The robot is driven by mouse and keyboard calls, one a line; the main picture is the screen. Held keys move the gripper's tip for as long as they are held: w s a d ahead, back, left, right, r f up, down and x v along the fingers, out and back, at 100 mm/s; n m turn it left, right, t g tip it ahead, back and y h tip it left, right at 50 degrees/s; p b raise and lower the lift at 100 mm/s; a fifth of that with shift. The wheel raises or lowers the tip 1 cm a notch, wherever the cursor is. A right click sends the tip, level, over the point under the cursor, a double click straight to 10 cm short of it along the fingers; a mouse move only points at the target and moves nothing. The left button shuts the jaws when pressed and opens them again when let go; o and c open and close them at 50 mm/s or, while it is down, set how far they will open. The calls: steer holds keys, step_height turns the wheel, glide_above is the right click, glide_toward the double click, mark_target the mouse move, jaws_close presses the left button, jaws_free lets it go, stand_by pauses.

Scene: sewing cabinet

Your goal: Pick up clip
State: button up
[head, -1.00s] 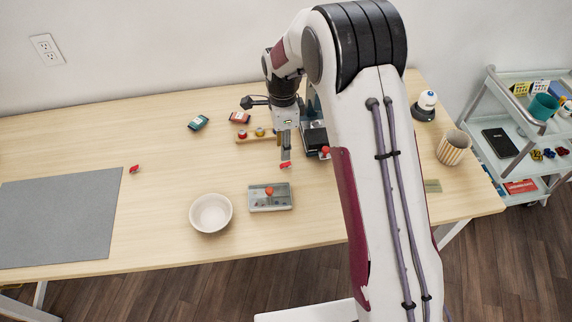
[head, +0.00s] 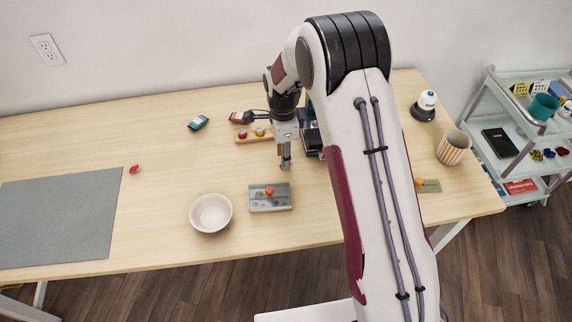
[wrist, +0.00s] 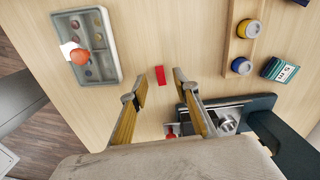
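A small red clip (wrist: 160,75) lies on the wooden table. In the wrist view it sits between the fingertips, apart from both fingers as far as I can see. My gripper (wrist: 159,86) is open and empty, with one finger on either side of the clip's position. In the head view my gripper (head: 286,166) points down just above the table and hides most of that clip. A second small red clip (head: 134,169) lies farther left, near the grey mat (head: 60,220).
A clear-lidded tin (head: 257,207) with an orange knob-like thing and a white bowl (head: 210,213) stand in front. A spool rack (head: 247,139) and a partly hidden dark machine (head: 312,138) stand close behind and right. The table left of my gripper is mostly clear.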

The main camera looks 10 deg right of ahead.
steer(key=shift+f, duration=1.2)
steer(key=c, duration=0.7)
